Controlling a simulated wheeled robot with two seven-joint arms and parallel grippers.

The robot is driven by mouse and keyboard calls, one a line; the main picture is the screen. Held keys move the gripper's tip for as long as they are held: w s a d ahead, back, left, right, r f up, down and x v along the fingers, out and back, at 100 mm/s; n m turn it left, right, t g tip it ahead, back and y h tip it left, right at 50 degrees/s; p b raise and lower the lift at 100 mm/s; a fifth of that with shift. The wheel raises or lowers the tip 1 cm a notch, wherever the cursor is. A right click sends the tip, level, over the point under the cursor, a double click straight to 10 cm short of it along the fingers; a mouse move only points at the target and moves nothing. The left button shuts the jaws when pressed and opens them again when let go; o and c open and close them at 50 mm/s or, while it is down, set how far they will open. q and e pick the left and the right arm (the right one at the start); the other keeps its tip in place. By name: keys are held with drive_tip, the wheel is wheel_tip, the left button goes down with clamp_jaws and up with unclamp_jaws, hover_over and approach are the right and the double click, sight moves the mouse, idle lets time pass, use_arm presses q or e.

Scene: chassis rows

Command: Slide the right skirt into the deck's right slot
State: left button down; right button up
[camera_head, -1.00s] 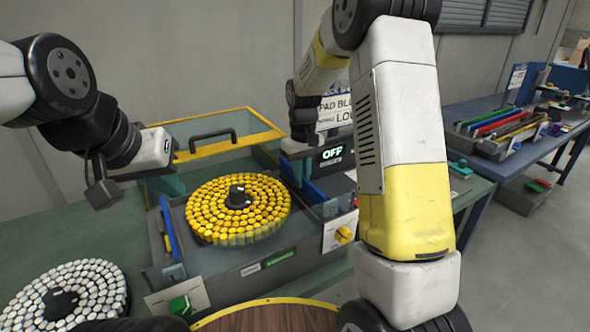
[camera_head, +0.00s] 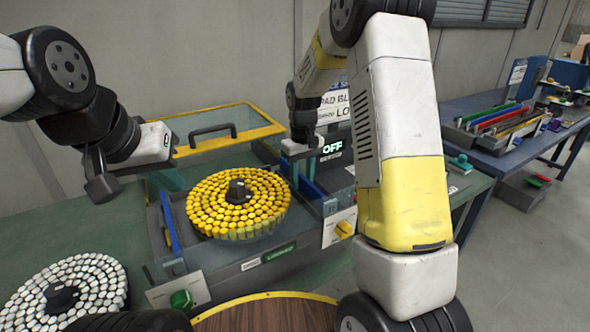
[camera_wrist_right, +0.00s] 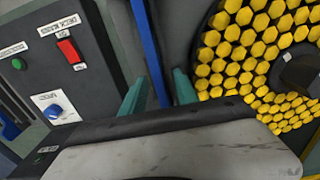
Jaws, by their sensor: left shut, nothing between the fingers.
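The right skirt, a thin blue strip (camera_head: 313,189), stands at the right side of the grey deck (camera_head: 235,280), beside the yellow-studded disc. In the right wrist view the blue strip (camera_wrist_right: 148,40) runs between my teal fingers. My right gripper (camera_head: 303,176) is over it with its fingers apart, one on each side, and gaps show between fingers and strip (camera_wrist_right: 160,82). The strip's lower edge and the right slot are hard to make out. My left gripper (camera_head: 166,188) is shut and empty above the deck's left side, near another blue strip (camera_head: 170,224).
A yellow-framed clear lid (camera_head: 235,140) with a black handle stands behind the deck. A white-studded disc (camera_head: 90,285) lies front left. My right forearm hides part of the bench.

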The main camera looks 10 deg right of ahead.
drive_tip(key=shift+r, duration=3.9)
drive_tip(key=s+r+m+t, duration=0.1)
drive_tip(key=s+r, duration=0.3)
drive_tip(key=s, duration=0.4)
drive_tip(key=s+d+r+m+t+y, duration=0.1)
drive_tip(key=s+r+t, duration=0.2)
drive_tip(key=s, duration=0.6)
drive_tip(key=s+d+r+m+t+y, duration=0.1)
drive_tip(key=s+r, duration=0.3)
drive_tip(key=s, duration=0.5)
drive_tip(key=shift+d+r+m+t, duration=0.15)
drive_tip(key=shift+r+m+t, duration=0.25)
drive_tip(key=shift+t, duration=0.2)
